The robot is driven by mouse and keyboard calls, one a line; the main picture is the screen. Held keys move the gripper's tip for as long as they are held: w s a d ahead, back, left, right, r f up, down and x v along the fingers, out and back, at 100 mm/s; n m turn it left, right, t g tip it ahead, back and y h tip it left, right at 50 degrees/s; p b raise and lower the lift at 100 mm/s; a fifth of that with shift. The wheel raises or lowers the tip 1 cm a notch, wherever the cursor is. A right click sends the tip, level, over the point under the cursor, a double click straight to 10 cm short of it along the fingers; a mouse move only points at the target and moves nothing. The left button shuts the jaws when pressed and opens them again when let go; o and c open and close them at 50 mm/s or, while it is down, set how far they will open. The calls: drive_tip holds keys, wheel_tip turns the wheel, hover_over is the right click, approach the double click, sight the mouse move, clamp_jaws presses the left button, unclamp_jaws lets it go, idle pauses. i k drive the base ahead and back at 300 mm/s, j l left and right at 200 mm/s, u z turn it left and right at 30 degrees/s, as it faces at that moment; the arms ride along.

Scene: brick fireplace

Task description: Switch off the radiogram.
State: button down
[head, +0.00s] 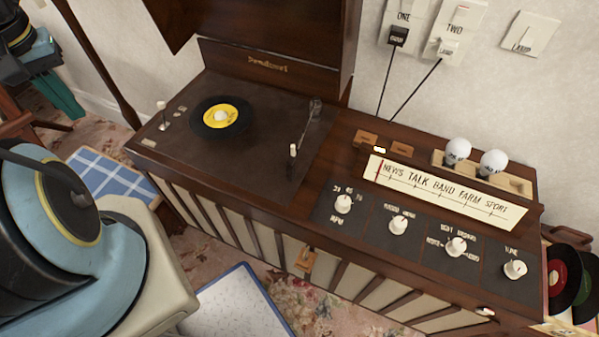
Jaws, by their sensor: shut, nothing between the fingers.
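The radiogram (262,195) is a long dark wooden cabinet with its lid (270,75) raised. A black record with a yellow label (221,116) lies on its deck, with the tone arm (293,152) to the right. Its front panel has a knob marked RPM (343,203), two more knobs (398,223) (456,245) with lettering too small to read surely, and a TUNE knob (515,269). The dial (445,190) has a red pointer near NEWS. A small lamp (380,150) glows above it. My gripper is not seen.
Wall plates ONE (399,22), TWO (455,28) and LAMP (530,34) are behind. A dark plug sits in ONE and a pale one in TWO, with cords running down. Two white bulbs (457,150) stand in a wooden holder. Records (567,280) stand at right. My arm fills the left.

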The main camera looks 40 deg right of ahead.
sight(485, 311)
drive_tip(key=z, duration=1.8)
drive_tip(key=k+l, duration=0.35)
drive_tip(key=k, duration=0.1)
